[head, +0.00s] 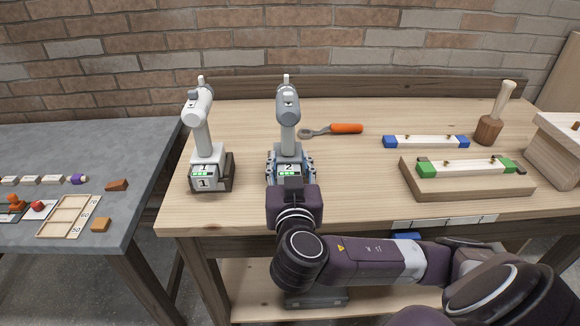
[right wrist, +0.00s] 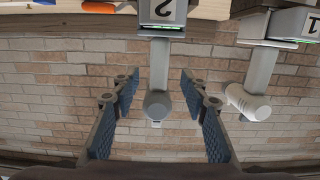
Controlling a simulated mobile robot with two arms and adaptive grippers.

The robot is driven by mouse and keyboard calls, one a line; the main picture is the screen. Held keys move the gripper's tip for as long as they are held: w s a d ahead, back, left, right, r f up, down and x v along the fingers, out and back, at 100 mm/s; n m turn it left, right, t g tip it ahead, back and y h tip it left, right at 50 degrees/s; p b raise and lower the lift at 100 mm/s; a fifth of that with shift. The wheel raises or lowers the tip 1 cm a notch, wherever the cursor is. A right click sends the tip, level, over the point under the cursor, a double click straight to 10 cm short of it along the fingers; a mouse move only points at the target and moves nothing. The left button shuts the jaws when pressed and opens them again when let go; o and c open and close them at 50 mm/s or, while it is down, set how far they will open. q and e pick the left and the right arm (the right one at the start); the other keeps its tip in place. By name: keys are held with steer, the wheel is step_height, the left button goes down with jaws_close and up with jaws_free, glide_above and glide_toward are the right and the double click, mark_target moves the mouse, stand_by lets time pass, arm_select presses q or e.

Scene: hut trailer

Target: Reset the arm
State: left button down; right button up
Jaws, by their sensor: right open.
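Two small grey-white model arms stand on the wooden workbench, each on a box base with green lights. Arm 1 (head: 202,125) is at the left, its head bent over; its base (head: 205,180) is marked 1. Arm 2 (head: 288,115) is to its right, with a base (head: 289,170) marked 2. My right gripper (head: 291,169) is open in front of arm 2, its blue-padded fingers on either side. In the upside-down right wrist view, arm 2 (right wrist: 158,75) shows between the open fingers (right wrist: 158,92), and arm 1 (right wrist: 258,75) is to the right. No left gripper shows.
A grey table (head: 90,145) with small parts stands left. A brick wall is behind.

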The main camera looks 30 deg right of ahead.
steer(key=shift+s+a, duration=0.15)
steer(key=shift+s, duration=0.15)
